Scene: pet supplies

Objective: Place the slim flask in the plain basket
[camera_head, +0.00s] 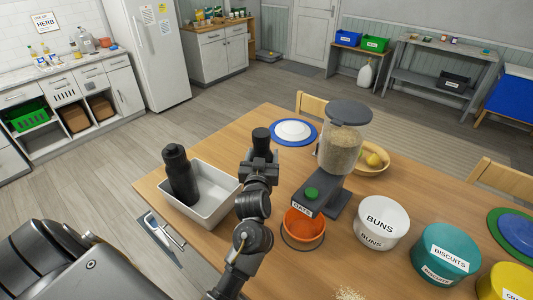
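A slim black flask (178,178) stands slightly tilted inside the plain light-grey basket (215,211), at the basket's left side. The basket is at the table's left edge. An arm of mine, which I take as my right, reaches up from the bottom to the right of the basket. Its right gripper (260,154) is near the basket's far right corner, apart from the flask. A short black cylinder shows at its tip; I cannot tell if it is held or stands behind, and the finger opening is hidden. My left gripper is not in view.
A grain dispenser (341,145) with an orange bowl (304,225) stands right of the arm. Tubs labelled BUNS (381,222) and BISCUITS (446,252) and a yellow tub (503,283) line the front right. A blue-rimmed plate (293,132) and a wooden bowl (371,160) are behind.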

